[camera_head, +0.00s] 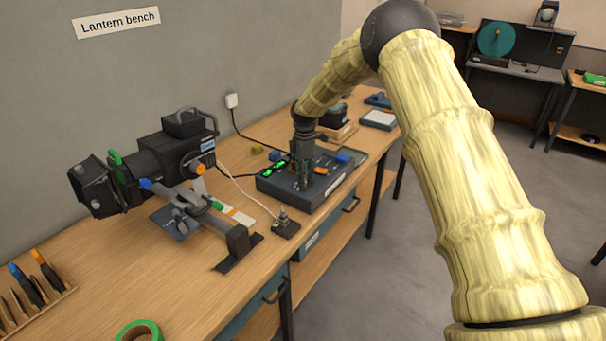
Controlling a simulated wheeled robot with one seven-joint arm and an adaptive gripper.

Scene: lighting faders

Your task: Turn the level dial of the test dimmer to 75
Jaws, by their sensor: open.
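The test dimmer appears to be the low dark grey box (336,190) on the bench, with green lit readouts (273,168) on its left part and a blue part at its far right. The readout digits are too small to read. My gripper (303,184) points straight down over the middle of the box, with its fingertips at or just above the top face. It is open. The level dial cannot be made out; my gripper covers that part of the box. I cannot tell whether the fingers are around the dial or touching it.
A black lantern (140,165) lies on a stand left of the box. A small dark block with a metal tip (285,223) sits just in front. A white cable runs close by. Green tape (138,331) and a tool rack (35,290) are nearer. The bench's near middle is clear.

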